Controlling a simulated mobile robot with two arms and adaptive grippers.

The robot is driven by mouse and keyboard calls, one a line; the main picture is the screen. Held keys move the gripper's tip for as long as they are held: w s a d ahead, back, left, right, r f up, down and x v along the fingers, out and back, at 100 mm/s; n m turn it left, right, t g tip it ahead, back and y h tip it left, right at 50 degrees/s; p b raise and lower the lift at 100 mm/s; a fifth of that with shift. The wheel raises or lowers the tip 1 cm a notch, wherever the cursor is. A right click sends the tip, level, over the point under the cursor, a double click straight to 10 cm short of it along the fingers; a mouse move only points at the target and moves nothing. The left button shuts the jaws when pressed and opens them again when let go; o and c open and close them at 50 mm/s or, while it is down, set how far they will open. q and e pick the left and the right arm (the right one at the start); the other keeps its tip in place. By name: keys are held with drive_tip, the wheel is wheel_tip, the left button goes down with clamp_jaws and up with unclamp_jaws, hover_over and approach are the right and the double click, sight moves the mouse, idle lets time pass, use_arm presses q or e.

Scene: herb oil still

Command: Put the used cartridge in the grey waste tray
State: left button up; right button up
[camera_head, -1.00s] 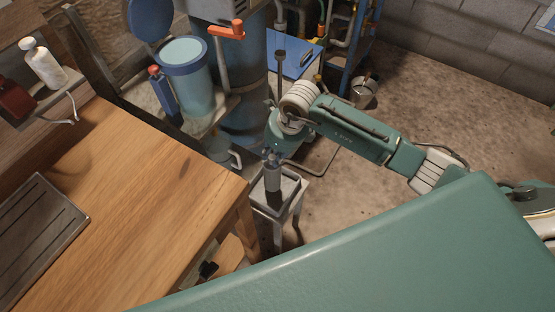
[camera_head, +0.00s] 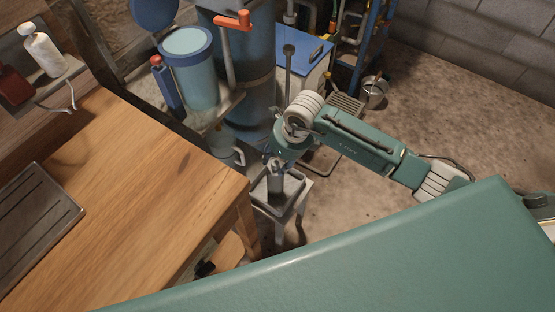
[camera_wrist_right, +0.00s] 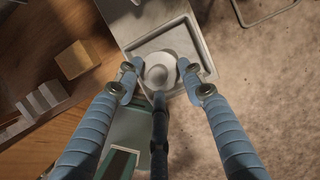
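The used cartridge (camera_head: 275,185) is a grey cylinder, upright and low inside the grey waste tray (camera_head: 297,190). I cannot tell whether its base touches the tray floor. In the right wrist view its round pale top (camera_wrist_right: 158,72) lies between my fingertips, with the tray rim (camera_wrist_right: 207,55) around it. My right gripper (camera_head: 276,164) is above the tray, pointing down, its two fingers (camera_wrist_right: 157,66) against opposite sides of the cartridge top. My left gripper is not in view.
The tray rests on a small pale stand (camera_head: 281,223) beside the wooden bench (camera_head: 150,180). A blue still with an orange handle (camera_head: 232,20) and a light-blue vessel (camera_head: 192,78) stand behind. A metal pot (camera_head: 374,92) sits on the floor. Floor to the right is clear.

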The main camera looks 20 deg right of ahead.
drive_tip(key=shift+r, duration=0.5)
drive_tip(key=v, duration=1.1)
drive_tip(key=shift+r, duration=0.25)
drive_tip(key=shift+s+d+f, duration=0.1)
drive_tip(key=shift+s, duration=0.05)
